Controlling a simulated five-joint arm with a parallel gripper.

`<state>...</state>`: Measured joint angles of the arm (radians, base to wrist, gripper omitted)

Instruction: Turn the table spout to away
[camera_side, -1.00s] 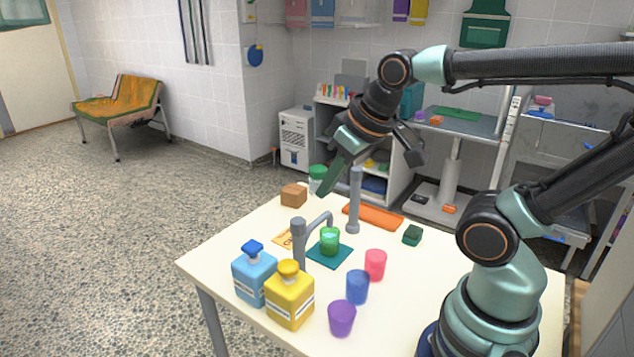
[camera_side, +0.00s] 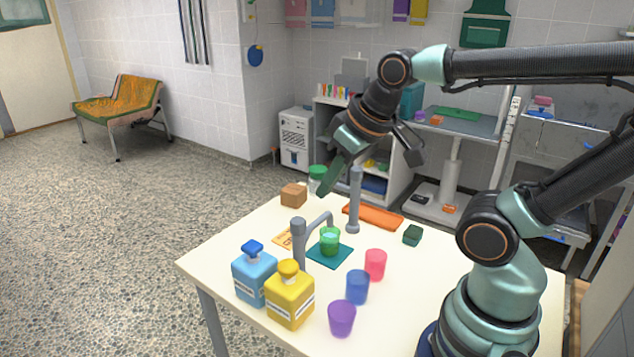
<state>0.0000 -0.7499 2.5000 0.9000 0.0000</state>
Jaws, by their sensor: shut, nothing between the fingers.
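The table spout (camera_side: 299,243) is a grey upright post near the middle-left of the cream table. Its thin arm bends right and back, and its end is over or just behind a green cup (camera_side: 330,241), exact alignment unclear. The cup stands on a teal square mat (camera_side: 340,255). My gripper (camera_side: 325,190) is shut and empty, in the air behind the spout and above the table's far part. It points down and left and is apart from the spout.
A second grey post (camera_side: 355,200) stands right of my gripper. A blue bottle (camera_side: 254,276) and yellow bottle (camera_side: 290,298) stand close in front of the spout. Pink (camera_side: 375,264), blue (camera_side: 357,287) and purple (camera_side: 341,318) cups stand right. A brown box (camera_side: 293,195) and orange tray (camera_side: 373,216) lie behind.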

